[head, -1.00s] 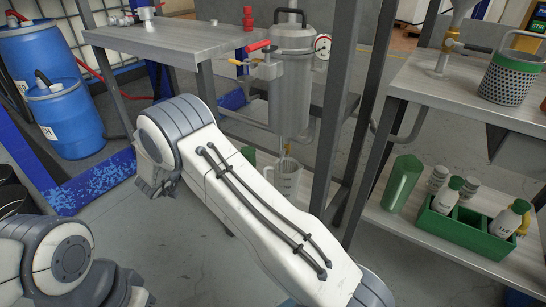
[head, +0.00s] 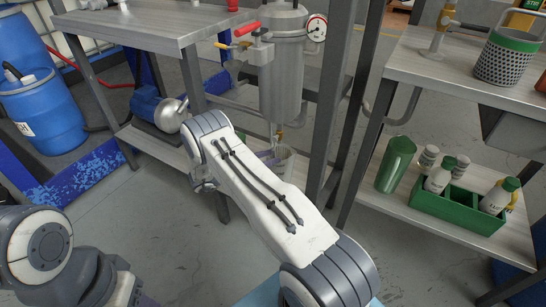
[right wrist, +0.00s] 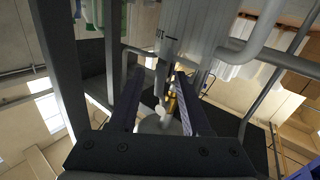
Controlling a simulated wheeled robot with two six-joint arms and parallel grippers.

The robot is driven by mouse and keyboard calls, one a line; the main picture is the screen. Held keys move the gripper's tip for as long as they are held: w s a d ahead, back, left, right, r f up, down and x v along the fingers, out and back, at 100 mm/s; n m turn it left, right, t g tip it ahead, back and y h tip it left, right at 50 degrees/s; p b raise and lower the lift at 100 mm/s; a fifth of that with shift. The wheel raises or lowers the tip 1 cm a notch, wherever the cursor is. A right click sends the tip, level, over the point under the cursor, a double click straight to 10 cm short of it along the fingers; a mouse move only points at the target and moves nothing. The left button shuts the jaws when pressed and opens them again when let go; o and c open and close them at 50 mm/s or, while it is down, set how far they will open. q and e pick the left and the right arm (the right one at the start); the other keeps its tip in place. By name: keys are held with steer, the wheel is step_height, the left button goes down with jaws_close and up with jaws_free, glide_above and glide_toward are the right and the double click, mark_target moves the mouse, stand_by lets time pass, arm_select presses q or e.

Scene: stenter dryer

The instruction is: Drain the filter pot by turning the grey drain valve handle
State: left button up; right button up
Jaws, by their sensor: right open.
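The grey metal filter pot (head: 281,85) hangs in the frame at the middle of the head view. Below it stands a clear jug (head: 284,160). A brass drain fitting (head: 279,136) shows under the pot, small and partly hidden. In the right wrist view, a grey drain valve handle (right wrist: 161,78) and the brass valve (right wrist: 172,103) appear between the fingers of my right gripper (right wrist: 158,92), which is open. Contact cannot be told. In the head view the right gripper (head: 268,157) is mostly hidden behind my forearm, beside the jug. My left gripper is out of view.
A red handle (head: 246,29), a yellow handle (head: 221,46) and a gauge (head: 316,28) sit at the pot's upper part. Dark frame posts (head: 329,100) stand right of the pot. A green crate (head: 456,211) with bottles is on the right-hand lower shelf.

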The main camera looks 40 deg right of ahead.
steer(key=shift+x, duration=0.9)
jaws_close()
stand_by(0.9)
